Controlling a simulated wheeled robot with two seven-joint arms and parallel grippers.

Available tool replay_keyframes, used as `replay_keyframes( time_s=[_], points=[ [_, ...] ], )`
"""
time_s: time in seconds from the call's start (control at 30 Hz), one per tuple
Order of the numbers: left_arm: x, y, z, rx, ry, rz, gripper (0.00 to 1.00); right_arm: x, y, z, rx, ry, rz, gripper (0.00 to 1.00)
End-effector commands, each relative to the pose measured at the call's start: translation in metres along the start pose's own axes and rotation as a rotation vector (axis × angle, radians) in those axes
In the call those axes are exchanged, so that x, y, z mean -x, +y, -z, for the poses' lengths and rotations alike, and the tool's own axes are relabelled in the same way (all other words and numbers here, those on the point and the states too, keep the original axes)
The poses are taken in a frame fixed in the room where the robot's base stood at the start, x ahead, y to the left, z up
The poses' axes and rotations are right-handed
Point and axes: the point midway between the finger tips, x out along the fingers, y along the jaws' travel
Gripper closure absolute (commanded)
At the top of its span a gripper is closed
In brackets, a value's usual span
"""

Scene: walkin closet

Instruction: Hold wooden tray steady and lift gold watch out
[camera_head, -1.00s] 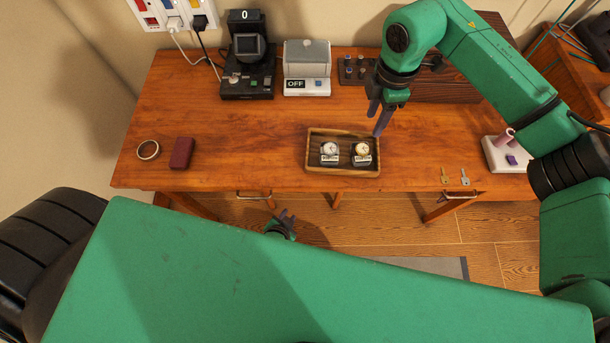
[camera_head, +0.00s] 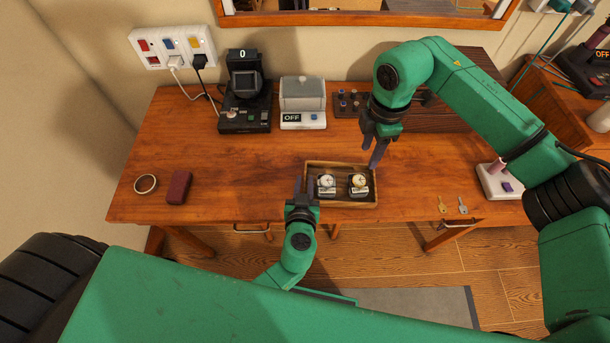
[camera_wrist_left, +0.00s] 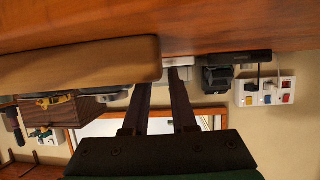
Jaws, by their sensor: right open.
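The wooden tray (camera_head: 345,203) lies near the table's front edge. It holds a gold watch (camera_head: 359,182) on its right side and a silver watch (camera_head: 327,183) on its left, each on a dark cushion. My left gripper (camera_head: 306,186) is at the tray's left end, open, with its fingers pointing away from me. In the left wrist view, the tray's side (camera_wrist_left: 80,63) overlaps one fingertip, and a gap shows between the fingers; contact cannot be told. My right gripper (camera_head: 371,152) is open and empty, pointing down just behind the tray's right part, above the table.
A tape ring (camera_head: 146,184) and a dark red box (camera_head: 179,187) lie at left. A black device (camera_head: 245,100), a grey-lidded box (camera_head: 303,101) and a dark wooden box (camera_head: 440,85) stand at the back. Keys (camera_head: 452,205) lie at front right. The table's middle is clear.

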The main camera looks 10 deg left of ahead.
Motion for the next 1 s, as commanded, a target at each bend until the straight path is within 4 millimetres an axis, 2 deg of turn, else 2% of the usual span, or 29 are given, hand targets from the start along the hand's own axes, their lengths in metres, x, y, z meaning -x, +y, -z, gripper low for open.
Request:
replay_keyframes(
  time_s=[0.1, 0.23, 0.5, 0.57, 0.6, 1.0],
  points=[
    [-0.024, 0.000, 0.001, 0.000, 0.001, 0.000, 0.75, 0.000, 0.000, 0.000, 0.000, 0.000, 0.000, 0.50],
    [-0.037, 0.000, 0.000, 0.000, 0.000, 0.000, 0.75, 0.000, 0.000, 0.000, 0.000, 0.000, 0.000, 0.50],
    [-0.040, 0.000, 0.000, 0.000, -0.002, -0.001, 0.75, 0.000, 0.000, 0.000, 0.000, 0.000, 0.000, 0.50],
    [-0.040, 0.000, 0.000, 0.000, -0.001, 0.000, 0.98, 0.000, 0.000, 0.000, 0.000, 0.000, 0.000, 0.50],
    [-0.040, 0.000, 0.000, 0.000, -0.001, 0.000, 1.00, 0.000, 0.000, 0.000, 0.000, 0.000, 0.000, 0.50],
    [-0.040, 0.000, -0.001, -0.001, -0.001, 0.000, 1.00, 0.000, 0.000, 0.000, 0.000, 0.000, 0.000, 0.50]
  ],
)
